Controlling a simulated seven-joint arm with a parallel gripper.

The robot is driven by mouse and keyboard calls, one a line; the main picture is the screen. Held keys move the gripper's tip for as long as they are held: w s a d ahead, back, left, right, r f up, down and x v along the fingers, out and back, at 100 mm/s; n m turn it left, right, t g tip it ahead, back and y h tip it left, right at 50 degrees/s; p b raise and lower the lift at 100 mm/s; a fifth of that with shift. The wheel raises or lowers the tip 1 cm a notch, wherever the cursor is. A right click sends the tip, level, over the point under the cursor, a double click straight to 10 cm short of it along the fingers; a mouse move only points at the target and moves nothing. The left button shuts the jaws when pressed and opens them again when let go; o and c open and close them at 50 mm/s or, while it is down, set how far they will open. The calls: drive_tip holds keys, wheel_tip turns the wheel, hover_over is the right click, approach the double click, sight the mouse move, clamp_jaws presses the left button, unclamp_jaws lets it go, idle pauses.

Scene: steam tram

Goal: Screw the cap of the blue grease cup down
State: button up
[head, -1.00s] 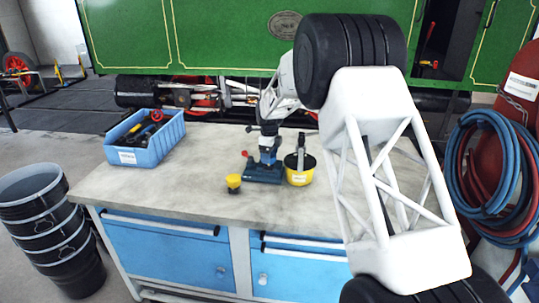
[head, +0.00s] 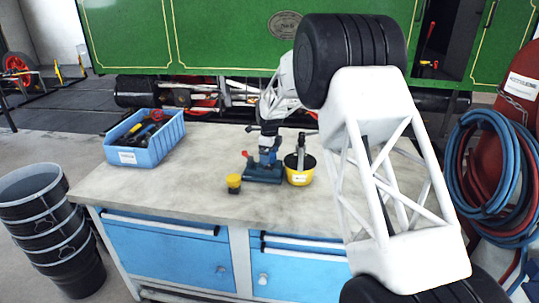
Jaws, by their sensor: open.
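The blue grease cup (head: 267,156) stands upright on a dark blue base plate (head: 263,174) at the middle of the bench. A small red knob (head: 245,153) sticks out at its left. My gripper (head: 268,140) points down from above, right over the top of the cup, and is open. The fingers and the cap are small and overlap in this view. I cannot tell whether the fingers touch the cap or how far down the cap sits.
A yellow-topped small dark pot (head: 234,183) stands left of the base, and a yellow tub (head: 300,177) with an upright handle stands close on its right. A blue tool crate (head: 146,148) is at the back left. The bench (head: 150,190) is clear at the front left.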

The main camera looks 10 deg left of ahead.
drive_tip(key=shift+r, duration=0.1)
drive_tip(key=shift+r, duration=2.4)
